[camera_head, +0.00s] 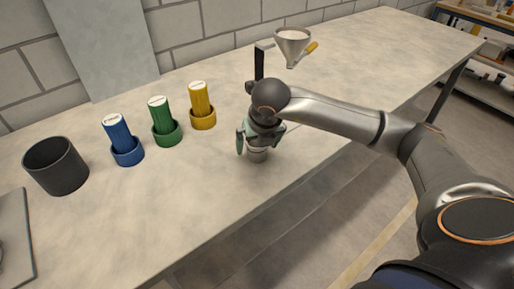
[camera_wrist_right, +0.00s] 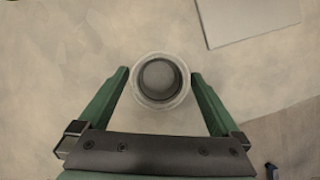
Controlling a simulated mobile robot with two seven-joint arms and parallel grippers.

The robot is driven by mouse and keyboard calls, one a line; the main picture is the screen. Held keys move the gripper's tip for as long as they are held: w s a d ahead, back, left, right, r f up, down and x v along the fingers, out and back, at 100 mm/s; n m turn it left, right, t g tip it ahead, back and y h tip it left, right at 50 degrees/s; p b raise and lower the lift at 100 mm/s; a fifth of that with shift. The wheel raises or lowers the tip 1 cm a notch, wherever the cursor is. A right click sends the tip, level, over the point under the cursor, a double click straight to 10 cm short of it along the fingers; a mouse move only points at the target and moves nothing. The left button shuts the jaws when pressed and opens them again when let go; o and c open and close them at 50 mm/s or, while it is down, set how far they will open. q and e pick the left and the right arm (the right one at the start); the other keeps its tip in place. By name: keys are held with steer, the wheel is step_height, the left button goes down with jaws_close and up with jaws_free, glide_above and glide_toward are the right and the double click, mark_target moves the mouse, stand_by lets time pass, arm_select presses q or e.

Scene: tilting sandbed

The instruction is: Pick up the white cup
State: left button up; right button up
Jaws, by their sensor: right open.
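The white cup (camera_head: 257,155) stands on the table below my right gripper (camera_head: 258,144), which hides its upper part in the head view. In the right wrist view, the cup (camera_wrist_right: 160,82) appears from above as a pale round rim with a darker grey inside. My right gripper (camera_wrist_right: 160,76) is open, pointing down, with a green finger on either side of the cup. Small gaps show between the fingers and the rim. My left gripper is not in view.
A dark pot (camera_head: 57,167) and blue (camera_head: 117,133), green (camera_head: 162,116) and yellow (camera_head: 200,98) cylinders in matching holders stand left of my gripper. A funnel (camera_head: 292,46) on a stand is behind it. The table's front edge (camera_head: 300,184) is close.

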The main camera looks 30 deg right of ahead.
steer(key=shift+w+f, duration=0.25)
steer(key=shift+f, duration=0.35)
steer(key=c, duration=1.3)
